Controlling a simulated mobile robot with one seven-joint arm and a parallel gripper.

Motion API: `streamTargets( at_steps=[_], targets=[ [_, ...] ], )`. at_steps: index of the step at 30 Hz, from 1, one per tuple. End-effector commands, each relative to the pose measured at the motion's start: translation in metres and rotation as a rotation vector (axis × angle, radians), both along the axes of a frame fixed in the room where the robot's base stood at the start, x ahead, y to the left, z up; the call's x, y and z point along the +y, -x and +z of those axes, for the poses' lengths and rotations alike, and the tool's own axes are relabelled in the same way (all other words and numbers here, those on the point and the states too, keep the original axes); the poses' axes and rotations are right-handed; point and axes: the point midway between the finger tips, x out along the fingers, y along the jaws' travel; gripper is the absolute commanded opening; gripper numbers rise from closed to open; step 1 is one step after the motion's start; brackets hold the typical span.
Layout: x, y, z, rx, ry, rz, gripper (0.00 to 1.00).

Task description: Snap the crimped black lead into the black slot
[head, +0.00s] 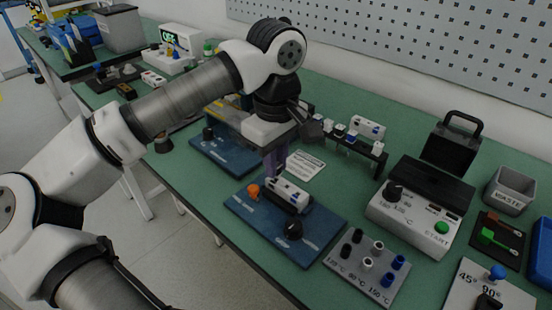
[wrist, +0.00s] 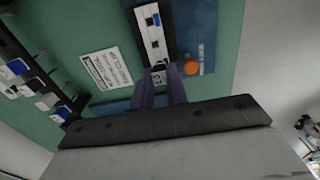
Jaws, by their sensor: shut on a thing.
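My gripper (head: 276,170) has two purple fingers and points down at the near blue fixture plate. In the wrist view the fingers (wrist: 160,76) are closed around a small greyish thing at one end of a white connector block. I take it to be the crimped lead; its black part is mostly hidden by the fingers. The white block (head: 290,190) lies in a dark holder on the plate, and also shows in the wrist view (wrist: 152,40) with small dark and blue squares on its top. I cannot tell which is the black slot, nor whether the lead touches the block.
The blue plate (head: 240,207) carries an orange knob (head: 254,191) and a black knob (head: 293,230). A printed card (head: 305,165) lies behind it. A rack (head: 365,146) with small connectors, a heater box (head: 420,212) and a grey panel of coloured pegs (head: 367,268) stand to the right.

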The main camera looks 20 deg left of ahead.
Motion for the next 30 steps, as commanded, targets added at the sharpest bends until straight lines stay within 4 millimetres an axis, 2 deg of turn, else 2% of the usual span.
streamTargets(
  at_steps=[9, 10, 15, 16, 25, 30],
  targets=[
    [0.0, 0.0, 0.0, 0.0, 0.0, 0.0, 0.0],
    [0.0, 0.0, 0.0, 0.0, 0.0, 0.0, 0.16],
    [0.0, 0.0, 0.0, 0.0, 0.0, 0.0, 0.39],
    [0.0, 0.0, 0.0, 0.0, 0.0, 0.0, 0.41],
    [0.0, 0.0, 0.002, 0.0, 0.0, 0.0, 0.41],
    [0.0, -0.001, 0.023, -0.002, -0.002, 0.0, 0.41]
  ],
)
